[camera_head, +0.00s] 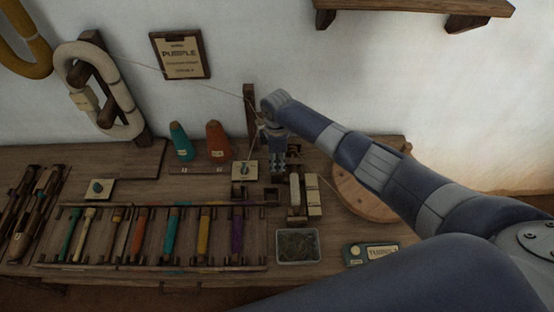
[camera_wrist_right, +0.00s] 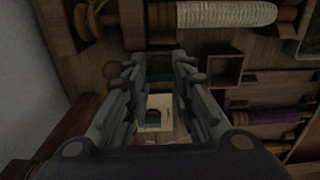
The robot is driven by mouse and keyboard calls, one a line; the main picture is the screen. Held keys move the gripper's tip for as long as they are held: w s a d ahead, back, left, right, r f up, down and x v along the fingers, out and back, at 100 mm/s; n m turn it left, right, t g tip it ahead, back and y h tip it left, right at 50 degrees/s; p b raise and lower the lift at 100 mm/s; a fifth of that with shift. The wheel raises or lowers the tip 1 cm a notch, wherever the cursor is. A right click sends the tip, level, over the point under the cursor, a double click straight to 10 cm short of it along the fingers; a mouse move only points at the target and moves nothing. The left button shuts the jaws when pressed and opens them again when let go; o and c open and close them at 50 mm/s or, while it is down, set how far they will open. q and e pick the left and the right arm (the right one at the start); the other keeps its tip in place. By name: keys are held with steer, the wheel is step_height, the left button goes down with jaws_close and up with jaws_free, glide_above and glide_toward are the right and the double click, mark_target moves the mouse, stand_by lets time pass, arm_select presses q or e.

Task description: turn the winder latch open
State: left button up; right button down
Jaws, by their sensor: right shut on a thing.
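The winder, a wooden frame with a white-wound spool (camera_head: 295,190), stands right of centre on the bench; the spool (camera_wrist_right: 227,13) also crosses the top of the wrist view. My right gripper (camera_head: 278,170) points down just behind and left of the spool. In the wrist view its fingers (camera_wrist_right: 159,72) stand a little apart, shut on a small dark part between the tips, which I take to be the winder latch; it is mostly hidden. My left gripper is out of view.
A rack of coloured bobbins (camera_head: 150,235) fills the bench's front left. A grey tray (camera_head: 298,246), a green box (camera_head: 371,253) and a round wooden disc (camera_head: 365,196) lie to the right. Orange (camera_head: 218,141) and teal (camera_head: 181,141) cones stand near the wall.

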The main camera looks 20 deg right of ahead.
mark_target(277, 163)
steer(key=c, duration=1.4)
jaws_free()
steer(key=shift+o, duration=0.2)
step_height(277, 163, up, 12)
steer(key=shift+f, duration=0.1)
